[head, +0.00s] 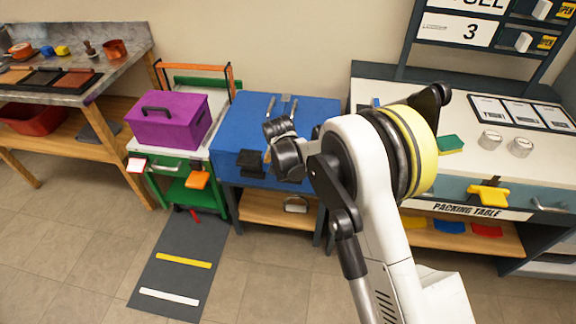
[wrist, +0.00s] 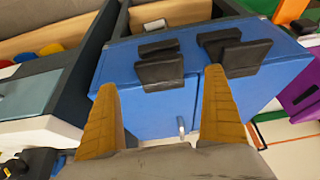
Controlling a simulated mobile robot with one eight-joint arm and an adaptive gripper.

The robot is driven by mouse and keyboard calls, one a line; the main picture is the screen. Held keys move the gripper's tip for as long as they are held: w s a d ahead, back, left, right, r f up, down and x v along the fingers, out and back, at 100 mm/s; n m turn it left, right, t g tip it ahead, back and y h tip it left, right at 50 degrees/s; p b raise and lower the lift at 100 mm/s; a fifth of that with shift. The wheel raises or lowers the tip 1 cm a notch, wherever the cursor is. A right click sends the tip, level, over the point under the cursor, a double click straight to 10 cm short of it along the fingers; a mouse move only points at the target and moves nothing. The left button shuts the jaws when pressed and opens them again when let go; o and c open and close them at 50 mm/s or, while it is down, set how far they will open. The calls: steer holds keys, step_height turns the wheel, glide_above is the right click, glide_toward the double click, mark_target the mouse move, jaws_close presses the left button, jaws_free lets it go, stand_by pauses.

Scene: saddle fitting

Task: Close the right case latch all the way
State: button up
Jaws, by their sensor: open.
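The blue case (head: 236,122) stands on a dark-legged stand, and its blue surface fills the middle of the wrist view (wrist: 140,115). The head view shows one black latch (head: 250,160) at its front edge; my arm covers the area to its right. The wrist view, turned about, shows two black latches: the right case latch (wrist: 160,72) appears on the left, the other (wrist: 246,57) on the right. Both have plates standing out from the case. My gripper (wrist: 159,80) is open, its tan fingers either side of the right latch in the picture, with nothing between them held. Contact cannot be told.
A purple box (head: 168,120) stands on a green cart at left. The white packing table (head: 465,165) is at right, close behind my arm in the picture. The floor in front has a dark mat (head: 172,265).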

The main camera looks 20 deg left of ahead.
steer(key=v, duration=0.5)
steer(key=shift+s+r, duration=0.1)
steer(key=shift+r, duration=0.1)
steer(key=s+d+r+m, duration=0.1)
steer(key=s+d+r, duration=0.1)
steer(key=d+r, duration=1)
steer(key=s+d+r, duration=0.2)
steer(key=d+r, duration=0.7)
steer(key=d, duration=0.6)
steer(key=s+d+m+t+h, duration=0.1)
steer(key=s+d+t, duration=0.1)
steer(key=s+d, duration=1.7)
steer(key=shift+s+d+m, duration=0.25)
steer(key=shift+s+m, duration=0.05)
steer(key=shift+s, duration=0.5)
